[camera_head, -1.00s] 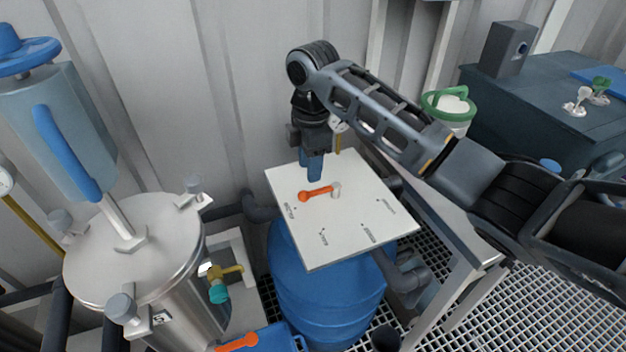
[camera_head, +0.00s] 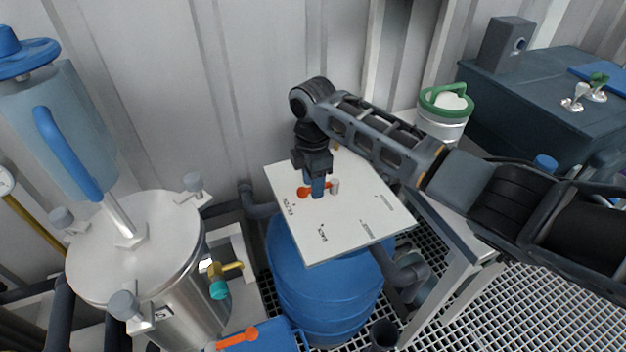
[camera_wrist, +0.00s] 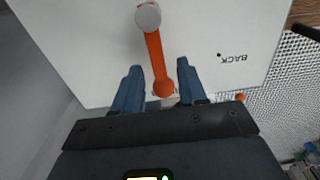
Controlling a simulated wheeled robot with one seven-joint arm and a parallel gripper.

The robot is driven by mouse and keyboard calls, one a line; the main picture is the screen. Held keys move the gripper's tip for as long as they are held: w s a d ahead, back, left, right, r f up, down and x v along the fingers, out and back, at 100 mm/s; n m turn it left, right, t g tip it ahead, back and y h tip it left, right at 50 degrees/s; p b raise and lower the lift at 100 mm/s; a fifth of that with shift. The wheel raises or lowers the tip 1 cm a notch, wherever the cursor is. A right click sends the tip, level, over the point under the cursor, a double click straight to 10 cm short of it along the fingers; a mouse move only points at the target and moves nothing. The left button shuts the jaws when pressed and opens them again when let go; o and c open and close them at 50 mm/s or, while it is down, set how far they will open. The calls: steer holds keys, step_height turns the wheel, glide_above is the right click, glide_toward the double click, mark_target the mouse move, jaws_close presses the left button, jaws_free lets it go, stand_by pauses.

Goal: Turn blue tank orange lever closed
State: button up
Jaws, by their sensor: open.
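The orange lever (camera_head: 303,193) sits on a white labelled panel (camera_head: 345,225) on top of the blue tank (camera_head: 325,290). A pale pivot knob (camera_head: 335,187) is at the lever's right end in the head view. My gripper (camera_head: 317,190) points down over the lever and hides its middle there. In the wrist view the lever (camera_wrist: 156,62) runs from the pivot at the top to its round orange end. My gripper (camera_wrist: 158,88) is open, with one blue finger on each side of that end and gaps visible. Contact with the panel cannot be told.
A steel vessel (camera_head: 135,250) with a blue handle stands at the left. Another orange lever (camera_head: 238,338) lies low on a blue surface. A corrugated wall (camera_head: 160,90) is behind. A green-lidded container (camera_head: 443,115) and dark cabinet (camera_head: 545,105) stand at the right.

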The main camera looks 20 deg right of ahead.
jaws_close()
stand_by(0.6)
